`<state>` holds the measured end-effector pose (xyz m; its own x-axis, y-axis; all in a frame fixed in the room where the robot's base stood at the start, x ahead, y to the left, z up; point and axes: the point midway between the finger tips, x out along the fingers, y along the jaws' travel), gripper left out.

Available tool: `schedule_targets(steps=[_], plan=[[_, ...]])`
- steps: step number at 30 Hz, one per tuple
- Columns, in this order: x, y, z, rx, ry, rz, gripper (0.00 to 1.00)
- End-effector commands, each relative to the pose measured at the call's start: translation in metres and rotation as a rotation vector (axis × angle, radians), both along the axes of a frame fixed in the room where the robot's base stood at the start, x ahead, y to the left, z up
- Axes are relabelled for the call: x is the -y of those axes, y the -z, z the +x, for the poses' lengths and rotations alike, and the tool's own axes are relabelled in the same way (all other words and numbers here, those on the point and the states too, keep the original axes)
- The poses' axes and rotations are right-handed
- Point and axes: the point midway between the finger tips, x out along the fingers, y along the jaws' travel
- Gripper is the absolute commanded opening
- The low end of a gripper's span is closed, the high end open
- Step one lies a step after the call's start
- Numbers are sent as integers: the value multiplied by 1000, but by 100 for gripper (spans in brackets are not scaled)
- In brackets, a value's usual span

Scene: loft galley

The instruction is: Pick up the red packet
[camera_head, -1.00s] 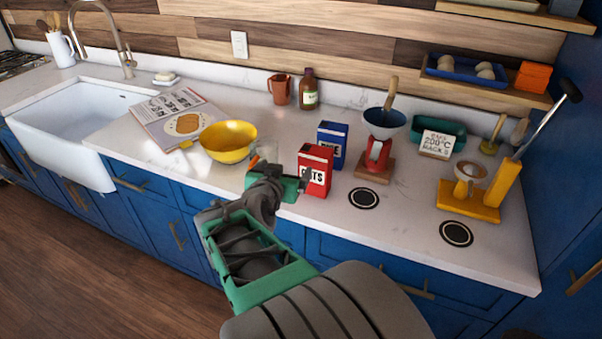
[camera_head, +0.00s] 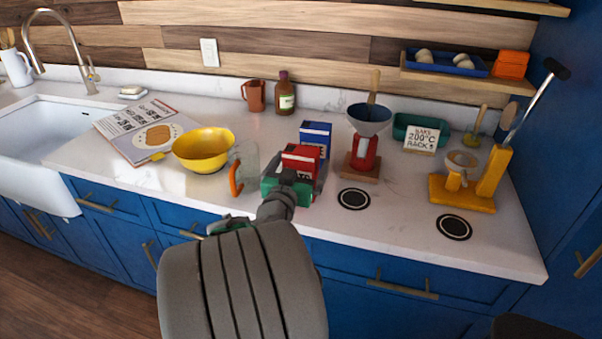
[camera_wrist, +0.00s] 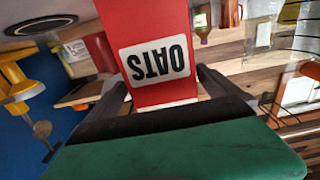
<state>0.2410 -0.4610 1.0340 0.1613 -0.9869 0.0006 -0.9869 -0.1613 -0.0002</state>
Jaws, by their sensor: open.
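The red packet (camera_head: 302,160), a box marked OATS, stands upright on the white counter. In the wrist view the red packet (camera_wrist: 146,38) appears upside down, its label facing my gripper. My gripper (camera_head: 292,182) is at the packet's front, low down, and hides its lower part in the head view. In the wrist view the two dark fingers of my gripper (camera_wrist: 162,88) are open, one on each side of the packet. I cannot tell whether either finger touches it.
A blue packet (camera_head: 316,136) stands close behind the red one. A clear jug with an orange handle (camera_head: 236,178) and a yellow bowl (camera_head: 203,152) are to the left. A red scale-like stand with a blue bowl (camera_head: 365,150) is to the right. Counter near a black disc (camera_head: 354,199) is clear.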

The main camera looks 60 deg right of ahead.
Motion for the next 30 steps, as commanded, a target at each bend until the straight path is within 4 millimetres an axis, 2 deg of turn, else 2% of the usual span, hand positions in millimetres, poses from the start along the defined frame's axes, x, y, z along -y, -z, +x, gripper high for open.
schedule_targets(steps=[7, 14, 30], plan=[[38, 4, 9, -1, 4, 2, 100], [42, 5, 10, 0, 1, 0, 100], [41, 5, 10, 0, 2, 1, 57]])
